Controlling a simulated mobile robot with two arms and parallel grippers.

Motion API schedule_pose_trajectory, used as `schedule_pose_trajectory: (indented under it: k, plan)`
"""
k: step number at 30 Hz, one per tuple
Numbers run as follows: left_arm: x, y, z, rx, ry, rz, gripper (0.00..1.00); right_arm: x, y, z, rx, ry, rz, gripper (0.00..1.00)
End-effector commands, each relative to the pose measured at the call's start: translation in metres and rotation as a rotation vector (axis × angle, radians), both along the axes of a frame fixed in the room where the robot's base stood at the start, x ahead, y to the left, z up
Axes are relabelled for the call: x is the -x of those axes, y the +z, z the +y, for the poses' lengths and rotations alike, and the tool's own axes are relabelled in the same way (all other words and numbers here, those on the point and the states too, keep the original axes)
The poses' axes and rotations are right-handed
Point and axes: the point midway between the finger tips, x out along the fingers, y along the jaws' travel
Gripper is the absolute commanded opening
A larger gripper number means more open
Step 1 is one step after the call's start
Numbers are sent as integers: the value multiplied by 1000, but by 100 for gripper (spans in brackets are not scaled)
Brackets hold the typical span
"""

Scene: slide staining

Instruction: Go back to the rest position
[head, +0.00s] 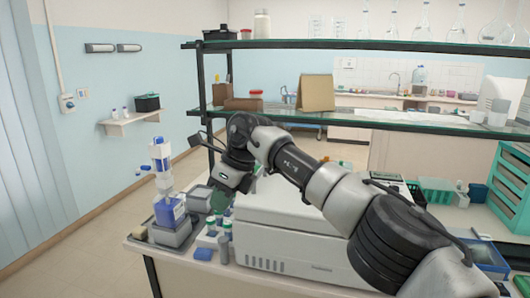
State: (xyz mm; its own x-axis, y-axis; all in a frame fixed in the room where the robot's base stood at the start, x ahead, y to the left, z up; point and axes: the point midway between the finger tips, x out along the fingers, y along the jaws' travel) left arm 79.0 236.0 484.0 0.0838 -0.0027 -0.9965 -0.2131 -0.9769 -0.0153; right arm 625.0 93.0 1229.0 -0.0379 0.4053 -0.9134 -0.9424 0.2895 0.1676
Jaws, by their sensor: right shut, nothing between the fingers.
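My right arm comes in from the lower right and bends down over the bench. My right gripper (218,198) is at its end, small and dark, pointing down, above the bench to the right of the blue-and-white bottle (172,211). It is shut and empty. My left gripper is not in view.
A large white box-shaped device (290,225) stands on the bench below my arm. Small capped bottles (225,240) stand close to its left side. A two-level glass shelf (350,122) rises behind my arm. A green tray (437,190) is at right.

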Motion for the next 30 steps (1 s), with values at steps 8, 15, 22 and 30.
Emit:
schedule_pose_trajectory:
  k: [8, 15, 22, 30]
  plan:
    - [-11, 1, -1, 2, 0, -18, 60, 1, -62, 24, -299, -106, 209, 0]
    - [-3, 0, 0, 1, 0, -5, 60, -4, -147, 35, -711, -413, 547, 0]
    - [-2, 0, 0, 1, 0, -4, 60, -12, -260, 2, -1068, -944, 918, 0]
    - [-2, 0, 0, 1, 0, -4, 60, 27, -433, -85, -1266, -1709, 1244, 0]
